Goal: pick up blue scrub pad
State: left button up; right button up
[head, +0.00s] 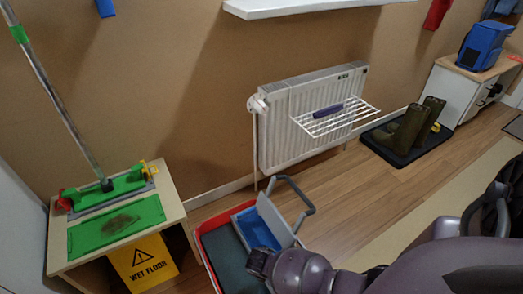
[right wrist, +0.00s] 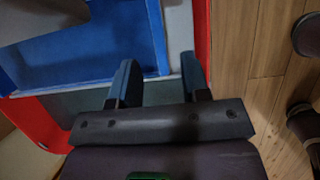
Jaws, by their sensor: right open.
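I cannot make out a blue scrub pad for certain. A blue bin with a grey handle (head: 292,190) stands in or against the red-rimmed tray (head: 206,262) on the floor. My right gripper (right wrist: 159,82) is open in the right wrist view, with nothing visible between its fingers. It is over the tray, beside the blue bin (right wrist: 88,45). In the head view my right arm hides its fingers. My left gripper is not in view.
A wooden stand (head: 176,200) with green mop parts and a yellow wet-floor sign (head: 141,262) is at left. The white radiator (head: 312,110) is on the wall. Boots (head: 411,128) stand on a black mat (head: 388,150). Wooden floor (head: 345,195) is clear between them.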

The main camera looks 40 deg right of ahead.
jog(key=x, duration=0.1)
jog(key=b+x, duration=0.1)
jog(key=x, duration=0.1)
jog(key=shift+s, duration=0.3)
jog(key=shift+w+d+f, duration=0.1)
jog(key=shift+d+f, duration=0.05)
jog(key=shift+f, duration=0.2)
jog(key=shift+w, duration=0.1)
jog(key=shift+r, duration=0.1)
grip_shut()
